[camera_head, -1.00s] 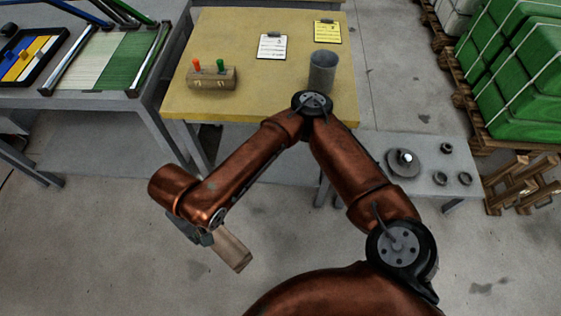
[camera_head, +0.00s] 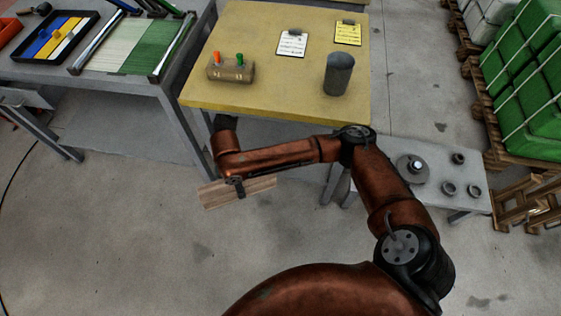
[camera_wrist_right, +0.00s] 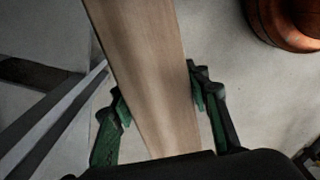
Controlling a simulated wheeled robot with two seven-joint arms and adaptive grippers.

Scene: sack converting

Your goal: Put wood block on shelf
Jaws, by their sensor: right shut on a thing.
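The wood block (camera_head: 258,187) is a flat, light brown board. My right gripper (camera_head: 238,187) is shut on it near its middle and holds it in the air, in front of the yellow-topped table. In the right wrist view the wood block (camera_wrist_right: 150,60) runs lengthwise between the green-padded fingers of my right gripper (camera_wrist_right: 160,108). I cannot tell which surface is the shelf; a grey lower surface (camera_head: 130,125) lies under the left workbench. My left gripper is not in view.
A low grey bench (camera_head: 440,200) with metal rings stands at the right. The left workbench (camera_head: 110,75) carries sheets and a tray. Open floor lies in front.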

